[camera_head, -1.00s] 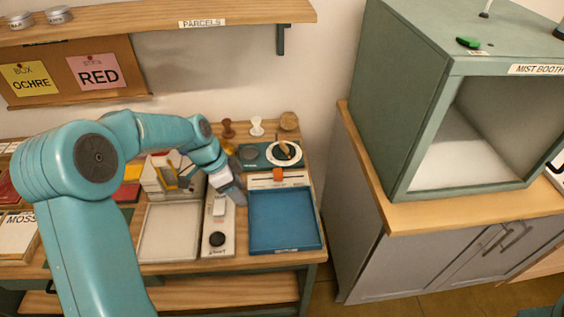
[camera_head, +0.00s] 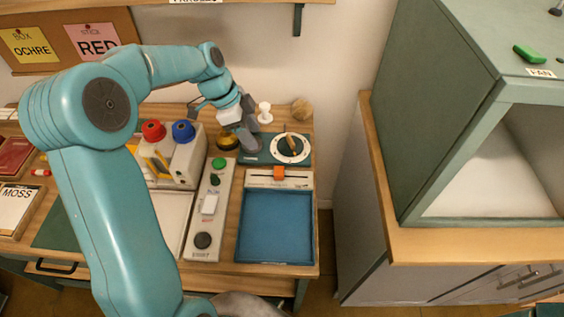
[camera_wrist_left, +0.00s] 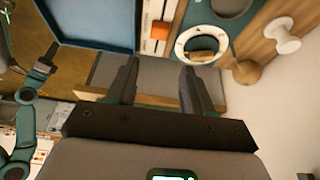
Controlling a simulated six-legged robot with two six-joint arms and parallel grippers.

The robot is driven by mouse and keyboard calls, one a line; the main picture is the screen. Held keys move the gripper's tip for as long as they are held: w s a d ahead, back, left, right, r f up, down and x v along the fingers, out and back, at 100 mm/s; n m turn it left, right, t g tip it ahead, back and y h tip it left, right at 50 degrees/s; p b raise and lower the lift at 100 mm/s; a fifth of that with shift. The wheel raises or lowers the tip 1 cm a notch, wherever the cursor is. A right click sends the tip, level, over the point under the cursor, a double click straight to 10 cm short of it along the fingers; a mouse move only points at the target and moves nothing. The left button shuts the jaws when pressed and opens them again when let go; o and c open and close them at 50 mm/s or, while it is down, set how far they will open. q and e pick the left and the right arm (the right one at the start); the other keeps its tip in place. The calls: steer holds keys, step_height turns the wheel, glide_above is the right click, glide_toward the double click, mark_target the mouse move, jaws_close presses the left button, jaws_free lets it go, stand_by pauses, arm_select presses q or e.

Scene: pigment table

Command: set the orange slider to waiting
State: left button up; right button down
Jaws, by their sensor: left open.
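The orange slider (camera_head: 279,172) is a small orange block on a dark slot in a pale label strip (camera_head: 300,181), behind the blue tray. It sits near the middle of the slot; the labels are too small to read. It also shows in the left wrist view (camera_wrist_left: 159,31), ahead of the fingers. My left gripper (camera_head: 248,138) is open and empty, above the dark green plate left of and behind the slider. In the left wrist view my left gripper (camera_wrist_left: 158,72) has its fingers wide apart, with nothing between them.
A blue tray (camera_head: 276,263) lies in front of the slider. A white dial (camera_head: 291,159) sits behind it, with a white knob-shaped piece (camera_head: 265,113) and wooden ball (camera_head: 301,108) farther back. A control panel (camera_head: 203,238) lies left. The green booth (camera_head: 432,100) stands right.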

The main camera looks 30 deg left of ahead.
arm_select(q)
steer(key=p, duration=0.2)
glide_toward(278, 170)
steer(key=x, duration=0.8)
steer(key=shift+d+f, duration=0.15)
steer(key=shift+f, duration=0.15)
steer(key=shift+d+f, duration=0.15)
steer(key=shift+f, duration=0.1)
steer(key=shift+w, duration=0.1)
